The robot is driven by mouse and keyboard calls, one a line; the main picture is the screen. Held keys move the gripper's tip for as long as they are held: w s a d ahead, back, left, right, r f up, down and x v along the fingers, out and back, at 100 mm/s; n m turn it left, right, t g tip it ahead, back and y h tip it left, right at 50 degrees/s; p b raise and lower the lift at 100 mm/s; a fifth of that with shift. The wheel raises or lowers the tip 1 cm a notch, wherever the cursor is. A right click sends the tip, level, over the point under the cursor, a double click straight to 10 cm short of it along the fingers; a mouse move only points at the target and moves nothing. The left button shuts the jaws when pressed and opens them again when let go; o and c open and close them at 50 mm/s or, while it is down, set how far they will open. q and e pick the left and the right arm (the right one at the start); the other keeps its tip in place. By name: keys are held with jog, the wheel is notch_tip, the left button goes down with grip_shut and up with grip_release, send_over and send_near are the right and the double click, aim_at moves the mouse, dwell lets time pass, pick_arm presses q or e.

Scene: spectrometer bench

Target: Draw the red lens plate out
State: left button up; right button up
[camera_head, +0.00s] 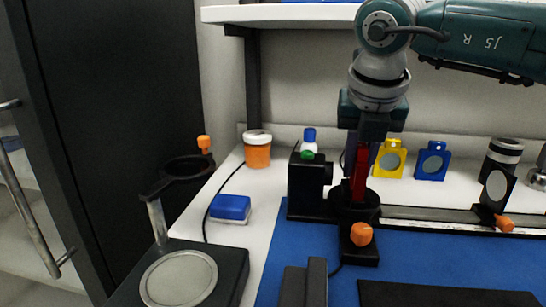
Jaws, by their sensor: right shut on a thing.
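The red lens plate (359,175) is upright and seen nearly edge-on, a narrow red strip. Its lower end meets the black round holder (356,211) on the optical rail; I cannot tell how much of it is inside. My right gripper (366,150) points straight down from above and is shut on the plate's upper part, hiding its top. An orange knob (361,234) sits at the front of the holder. My left gripper is not in view.
A black lamp housing (307,186) stands close to the left of the plate. Yellow (390,158) and blue (432,161) lens plates stand behind to the right. The rail (430,214) runs right to a round black-framed disc (496,186). The blue mat (440,262) has bare room in front.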

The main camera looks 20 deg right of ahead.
grip_shut()
jog(key=shift+r, duration=0.15)
jog(key=shift+r+p, duration=0.9)
jog(key=shift+r, duration=0.25)
